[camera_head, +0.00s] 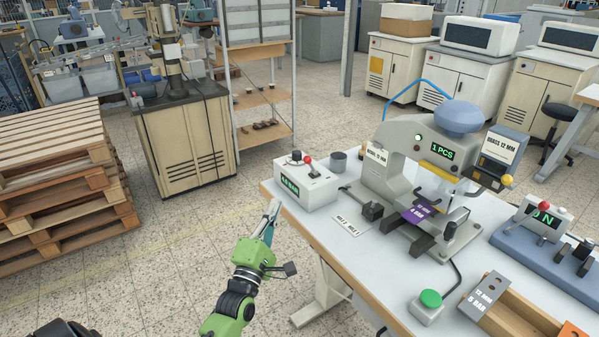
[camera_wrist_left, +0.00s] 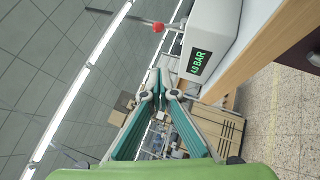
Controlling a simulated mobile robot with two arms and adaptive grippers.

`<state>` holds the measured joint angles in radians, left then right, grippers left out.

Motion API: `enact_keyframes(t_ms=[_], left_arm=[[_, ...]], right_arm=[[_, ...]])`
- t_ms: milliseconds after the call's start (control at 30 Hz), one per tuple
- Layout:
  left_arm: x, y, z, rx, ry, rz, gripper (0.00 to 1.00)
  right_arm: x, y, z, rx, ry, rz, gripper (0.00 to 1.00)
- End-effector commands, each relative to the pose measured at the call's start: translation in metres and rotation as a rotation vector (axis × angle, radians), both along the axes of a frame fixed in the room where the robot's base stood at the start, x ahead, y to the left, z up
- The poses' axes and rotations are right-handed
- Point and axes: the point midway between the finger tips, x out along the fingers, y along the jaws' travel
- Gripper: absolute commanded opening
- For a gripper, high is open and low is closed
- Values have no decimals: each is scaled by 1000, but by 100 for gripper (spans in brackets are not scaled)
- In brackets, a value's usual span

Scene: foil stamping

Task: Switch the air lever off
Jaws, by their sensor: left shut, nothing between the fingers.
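The air unit is a white box (camera_head: 318,190) with a green-lit display on the near left corner of the workbench. Its air lever has a red knob (camera_head: 308,160) on a thin stem rising from the box top at a tilt. In the left wrist view the box (camera_wrist_left: 212,30) shows "4.0 BAR", and the red knob (camera_wrist_left: 158,27) stands off its side. My left gripper (camera_head: 273,210) is shut and empty, just off the bench edge, left of and below the box, apart from the lever. Its fingertips (camera_wrist_left: 160,78) meet in the wrist view. My right gripper is out of view.
The grey stamping press (camera_head: 385,175) stands right of the air unit. A green button (camera_head: 430,299) sits near the front edge.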

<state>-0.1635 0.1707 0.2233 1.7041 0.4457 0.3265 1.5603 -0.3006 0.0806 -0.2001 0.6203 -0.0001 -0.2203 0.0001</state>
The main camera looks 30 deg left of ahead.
Motion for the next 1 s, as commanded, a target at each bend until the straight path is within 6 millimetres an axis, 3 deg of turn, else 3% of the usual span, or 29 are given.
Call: enact_keyframes(t_ms=[533, 600, 800, 1000], left_arm=[[88, 25, 33, 2, -2, 0, 0], [98, 19, 39, -2, -2, -2, 0], [114, 8, 45, -1, 0, 0, 0], [119, 5, 46, 2, 1, -1, 0]], right_arm=[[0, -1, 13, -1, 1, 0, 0], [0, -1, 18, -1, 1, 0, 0], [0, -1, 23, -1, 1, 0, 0], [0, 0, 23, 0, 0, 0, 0]])
